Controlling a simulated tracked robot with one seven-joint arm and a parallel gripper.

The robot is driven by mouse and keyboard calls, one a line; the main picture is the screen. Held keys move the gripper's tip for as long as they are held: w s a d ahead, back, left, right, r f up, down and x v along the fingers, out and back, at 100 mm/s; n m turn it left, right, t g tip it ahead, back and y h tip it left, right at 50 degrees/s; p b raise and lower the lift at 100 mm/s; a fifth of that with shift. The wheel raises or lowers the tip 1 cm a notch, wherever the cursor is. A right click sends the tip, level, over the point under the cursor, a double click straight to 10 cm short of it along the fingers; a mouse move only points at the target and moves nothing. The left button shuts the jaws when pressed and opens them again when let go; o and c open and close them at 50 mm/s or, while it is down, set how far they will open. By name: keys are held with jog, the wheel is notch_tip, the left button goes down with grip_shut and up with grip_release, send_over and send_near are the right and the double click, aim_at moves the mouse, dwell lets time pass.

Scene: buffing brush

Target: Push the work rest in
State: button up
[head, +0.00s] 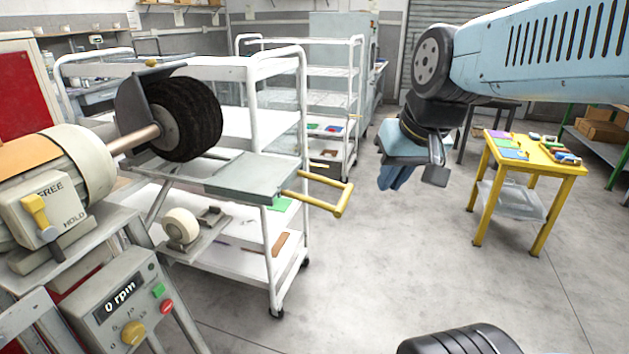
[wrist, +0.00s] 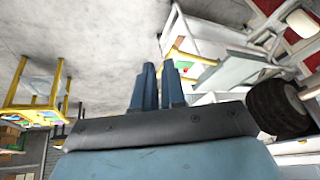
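The work rest (head: 250,177) is a flat grey plate in front of the black buffing brush (head: 187,120), with a yellow loop handle (head: 335,200) sticking out to the right. Its plate also shows in the wrist view (wrist: 228,72), with the yellow handle partly behind my fingertips. My gripper (head: 391,184) hangs to the right of the handle, apart from it in the head view. Its two blue fingers show in the wrist view (wrist: 159,68) with a narrow gap and nothing between them.
A white trolley (head: 285,120) stands behind the rest. The motor housing (head: 60,165) and control box (head: 125,300), reading 0 rpm, are at left. A yellow table (head: 560,168) with small items stands at right. The floor between is clear.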

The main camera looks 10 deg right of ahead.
jog(key=w+f+m+y, duration=0.1)
jog(key=w, duration=0.3)
jog(key=w+a+f+g+y, duration=0.1)
jog(key=w+y, duration=0.1)
jog(key=w, duration=0.3)
jog(key=w+a+f+m+y, duration=0.1)
jog(key=w, duration=0.3)
jog(key=shift+w+a+m+g+y, duration=0.2)
jog(key=shift+a+m+g+y, duration=0.1)
jog(key=shift+y, duration=0.1)
grip_shut()
jog(key=m+t+y, duration=0.1)
jog(key=m+y, duration=0.2)
send_near(294, 180)
jog(key=x, duration=0.5)
jog(key=shift+s+d+f, duration=0.15)
jog(key=shift+s+f, duration=0.05)
jog(key=shift+s, duration=0.15)
jog(key=shift+w+a, duration=0.2)
jog(key=shift+a, duration=0.05)
jog(key=shift+w+a, duration=0.2)
jog(key=shift+a, duration=0.1)
